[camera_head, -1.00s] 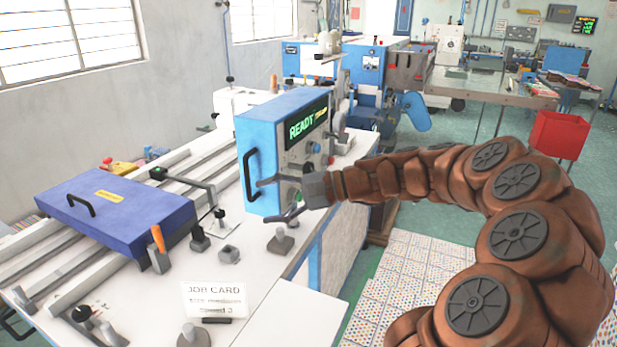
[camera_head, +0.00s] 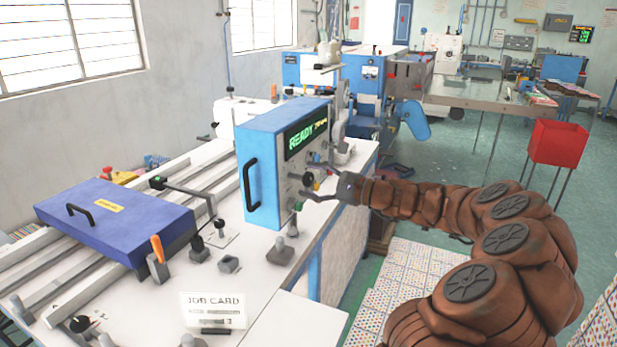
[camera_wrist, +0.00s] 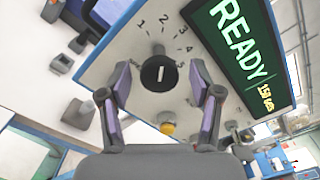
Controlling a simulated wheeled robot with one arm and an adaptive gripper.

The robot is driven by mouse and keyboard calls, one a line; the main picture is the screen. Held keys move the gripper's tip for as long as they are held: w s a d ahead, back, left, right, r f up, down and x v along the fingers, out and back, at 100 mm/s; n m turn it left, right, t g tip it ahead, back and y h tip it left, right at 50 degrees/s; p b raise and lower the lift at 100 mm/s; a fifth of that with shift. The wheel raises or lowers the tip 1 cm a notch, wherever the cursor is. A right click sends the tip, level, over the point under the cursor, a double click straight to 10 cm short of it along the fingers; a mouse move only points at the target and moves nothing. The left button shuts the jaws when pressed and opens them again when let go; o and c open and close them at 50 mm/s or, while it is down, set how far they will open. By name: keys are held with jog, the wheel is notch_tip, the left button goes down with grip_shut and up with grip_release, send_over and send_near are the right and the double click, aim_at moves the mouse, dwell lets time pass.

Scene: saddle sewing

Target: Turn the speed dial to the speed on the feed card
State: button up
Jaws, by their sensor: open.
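The speed dial is a black round knob (camera_wrist: 159,73) with a white line, on a pale panel with the numerals 1 to 4 legible around it. The line runs upright in the wrist view, towards the 1–2 side; I cannot tell the exact setting. My gripper (camera_head: 306,179) is open at the panel front, its fingers one on each side of the knob in the wrist view; contact cannot be told. The feed card is a white job card (camera_head: 213,310) standing at the bench front; its last line ends in 3.
The blue machine box (camera_head: 262,170) carries a display reading READY (camera_wrist: 236,38). A yellow button (camera_wrist: 167,128) sits below the knob in the wrist view. A blue-violet lidded case (camera_head: 115,222) and an orange-handled tool (camera_head: 157,250) are on the bench to the left.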

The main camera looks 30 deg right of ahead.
jog(key=shift+w+a, duration=0.3)
jog(key=shift+w, duration=0.15)
jog(key=c, duration=1.2)
